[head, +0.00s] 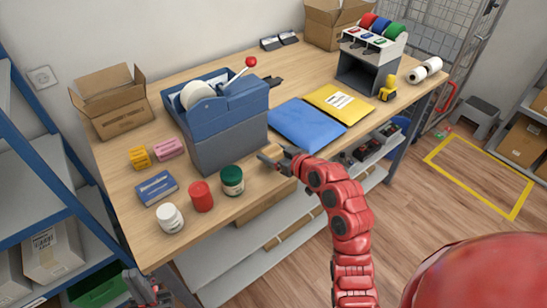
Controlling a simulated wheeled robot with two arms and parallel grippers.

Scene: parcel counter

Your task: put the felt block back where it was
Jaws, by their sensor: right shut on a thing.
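My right gripper (270,161) is low over the front edge of the wooden counter, to the right of the green-lidded jar and in front of the blue-grey tape machine. It is shut on a small tan piece (276,150), which looks like the felt block; the fingers hide part of it. I cannot tell whether it touches the counter. My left gripper (138,286) is at the lower left, below the counter's front edge and away from the objects; its jaws are too small to read.
The tape machine (222,120) stands behind my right gripper. Left of it are a green-lidded jar (232,181), red jar (201,196), white jar (170,218) and blue box (157,188). Blue (307,124) and yellow (339,103) mailers lie to the right. Bare counter (117,178) shows at far left.

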